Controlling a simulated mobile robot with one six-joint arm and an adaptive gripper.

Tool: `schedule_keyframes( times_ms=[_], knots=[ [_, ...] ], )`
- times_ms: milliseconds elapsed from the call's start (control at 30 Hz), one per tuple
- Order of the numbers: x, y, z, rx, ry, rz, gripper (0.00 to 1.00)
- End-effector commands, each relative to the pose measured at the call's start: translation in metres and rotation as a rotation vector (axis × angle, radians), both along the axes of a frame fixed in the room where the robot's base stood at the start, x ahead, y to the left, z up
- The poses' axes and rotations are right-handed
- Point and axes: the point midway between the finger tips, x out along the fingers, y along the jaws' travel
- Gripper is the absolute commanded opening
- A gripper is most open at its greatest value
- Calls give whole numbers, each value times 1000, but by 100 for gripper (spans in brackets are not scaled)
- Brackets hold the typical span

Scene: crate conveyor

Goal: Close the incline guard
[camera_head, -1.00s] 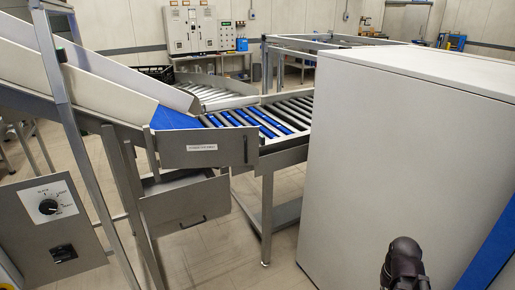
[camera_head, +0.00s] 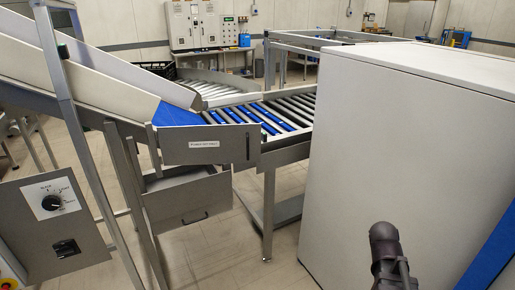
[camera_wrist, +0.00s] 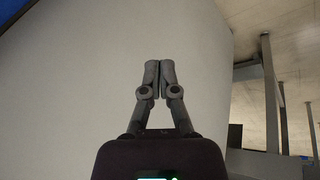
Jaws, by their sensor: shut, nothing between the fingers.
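The incline guard looks to be the grey labelled panel (camera_head: 205,147) at the foot of the sloping belt in the head view. It has a dark upright handle (camera_head: 248,147) at its right end and a post at its left end. It stands out in front of the blue belt; its exact angle is hard to tell. My gripper (camera_wrist: 157,65) is shut and empty in the wrist view, in front of a plain pale surface. The guard does not show there. In the head view a dark part of my arm shows at the lower right, well apart from the guard.
A large white cabinet (camera_head: 405,150) stands between my arm and the conveyor. A drawer (camera_head: 185,200) with a handle sits below the guard, seemingly pulled out. A control box (camera_head: 50,225) with a knob is at lower left. Open floor lies before the roller conveyor (camera_head: 290,108).

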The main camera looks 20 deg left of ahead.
Motion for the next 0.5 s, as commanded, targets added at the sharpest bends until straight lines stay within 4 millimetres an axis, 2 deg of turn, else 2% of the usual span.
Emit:
schedule_keyframes(
  times_ms=[33, 100, 267, 367, 500],
  knots=[
    [18, 10, 8, -50, -55, 45, 0],
    [41, 24, 20, -126, -142, 114, 0],
    [87, 69, 54, -290, -341, 293, 0],
    [111, 107, 77, -384, -466, 420, 0],
    [134, 172, 111, -504, -636, 617, 0]
  ],
)
